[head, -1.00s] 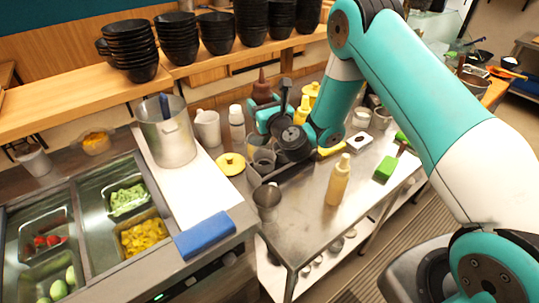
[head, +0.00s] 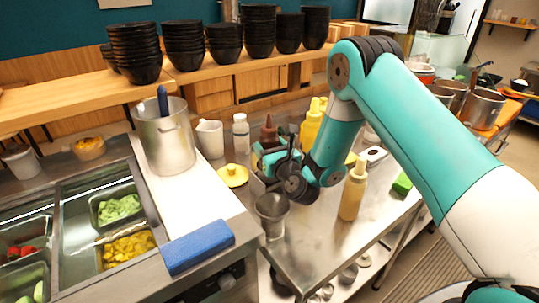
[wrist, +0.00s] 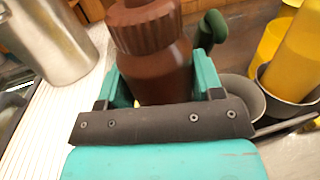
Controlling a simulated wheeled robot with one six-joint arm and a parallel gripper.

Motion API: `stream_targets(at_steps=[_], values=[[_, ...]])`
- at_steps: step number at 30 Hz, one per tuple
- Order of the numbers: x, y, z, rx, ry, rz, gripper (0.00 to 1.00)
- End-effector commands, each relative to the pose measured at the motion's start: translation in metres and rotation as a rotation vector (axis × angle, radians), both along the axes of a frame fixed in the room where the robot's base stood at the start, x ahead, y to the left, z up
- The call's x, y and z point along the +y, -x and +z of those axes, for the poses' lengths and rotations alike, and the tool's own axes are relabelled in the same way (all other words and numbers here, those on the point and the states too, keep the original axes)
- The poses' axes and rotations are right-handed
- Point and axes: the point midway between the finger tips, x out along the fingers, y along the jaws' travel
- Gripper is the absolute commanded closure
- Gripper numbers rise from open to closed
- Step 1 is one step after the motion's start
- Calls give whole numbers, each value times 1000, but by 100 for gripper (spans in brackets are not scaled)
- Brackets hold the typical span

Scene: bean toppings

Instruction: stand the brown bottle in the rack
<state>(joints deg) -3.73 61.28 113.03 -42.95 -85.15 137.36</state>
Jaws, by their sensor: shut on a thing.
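The brown bottle (head: 269,132) has a dark ribbed cap and stands roughly upright between the jaws of my gripper (head: 270,157). In the wrist view the brown bottle (wrist: 155,65) fills the space between the two teal fingers (wrist: 160,88), which are shut on it. Its lower part is hidden behind the gripper. The rack is mostly hidden behind my gripper in the head view. In the wrist view a grey round holder (wrist: 246,92) shows right of the gripper, and a darker holder (wrist: 288,86) there has a yellow bottle (wrist: 298,50) in it. I cannot tell whether the brown bottle touches the rack.
A metal cup (head: 271,226) stands in front of the gripper. A tan bottle (head: 353,190) stands to its right, and a yellow lid (head: 233,176) lies to its left. A white bottle (head: 241,134) and a large pot (head: 164,140) stand further left. Stacked black bowls (head: 258,35) line the shelf.

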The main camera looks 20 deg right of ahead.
Motion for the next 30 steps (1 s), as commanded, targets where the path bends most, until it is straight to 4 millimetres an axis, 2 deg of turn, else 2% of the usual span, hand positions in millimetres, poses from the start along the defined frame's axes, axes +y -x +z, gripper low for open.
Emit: stream_targets(at_steps=[9, 10, 12, 13, 23, 30], values=[[0, 0, -1, -3, 0, -1, 46], [0, 0, -1, -1, 0, 0, 35], [0, 0, 0, -1, 0, 0, 19], [0, 0, 0, -1, 1, 0, 14], [0, 0, 3, -1, 1, 0, 14], [-1, 12, -6, -3, 1, 0, 14]])
